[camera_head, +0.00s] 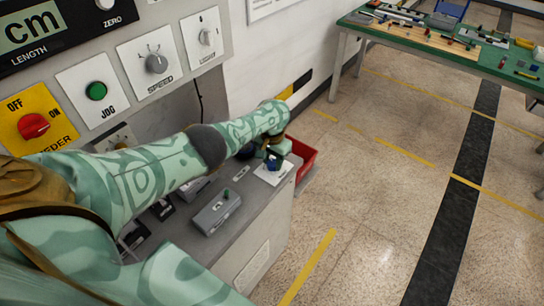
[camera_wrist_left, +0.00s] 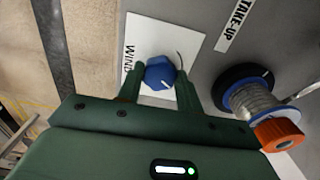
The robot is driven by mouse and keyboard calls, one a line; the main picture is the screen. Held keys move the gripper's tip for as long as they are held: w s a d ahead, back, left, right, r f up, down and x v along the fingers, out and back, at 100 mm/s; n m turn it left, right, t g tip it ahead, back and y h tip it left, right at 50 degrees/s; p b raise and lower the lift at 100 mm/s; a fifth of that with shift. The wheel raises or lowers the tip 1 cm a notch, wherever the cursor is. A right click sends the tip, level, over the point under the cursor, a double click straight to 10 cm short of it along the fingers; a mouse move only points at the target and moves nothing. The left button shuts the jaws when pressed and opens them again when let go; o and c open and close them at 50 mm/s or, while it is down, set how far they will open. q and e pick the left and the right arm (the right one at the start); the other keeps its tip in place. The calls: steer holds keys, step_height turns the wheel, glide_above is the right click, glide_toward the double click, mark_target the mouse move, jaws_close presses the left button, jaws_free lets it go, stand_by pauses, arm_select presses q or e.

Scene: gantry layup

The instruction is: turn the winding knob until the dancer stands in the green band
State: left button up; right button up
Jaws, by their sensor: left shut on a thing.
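The winding knob (camera_wrist_left: 159,73) is blue with a white pointer line. It sits on a white plate (camera_wrist_left: 196,40) whose visible lettering reads "WIND". My left gripper (camera_wrist_left: 158,76) has one dark green finger on each side of the knob and is shut on it. In the head view the knob (camera_head: 273,163) shows at the far end of the grey bench top, partly covered by my left gripper (camera_head: 271,154). I cannot make out the dancer or the green band in either view. My right gripper is not in view.
A take-up spool (camera_wrist_left: 256,99) with an orange end (camera_wrist_left: 278,134) stands right beside my gripper. A grey box (camera_head: 215,212) lies on the bench top. A red bin (camera_head: 301,156) is beyond its end. A control panel (camera_head: 130,60) rises behind. The floor at right is clear.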

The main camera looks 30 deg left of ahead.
mark_target(273, 162)
arm_select(q)
steer(key=m, duration=0.4)
steer(key=shift+m, duration=0.3)
steer(key=m, duration=0.4)
steer(key=shift+w+m, duration=0.1)
steer(key=shift+m, duration=0.2)
steer(key=shift+r, duration=0.1)
steer(key=o, duration=1)
step_height(273, 162, up, 16)
steer(key=p, duration=1)
steer(key=shift+r+p, duration=0.1)
steer(key=shift+p, duration=0.25)
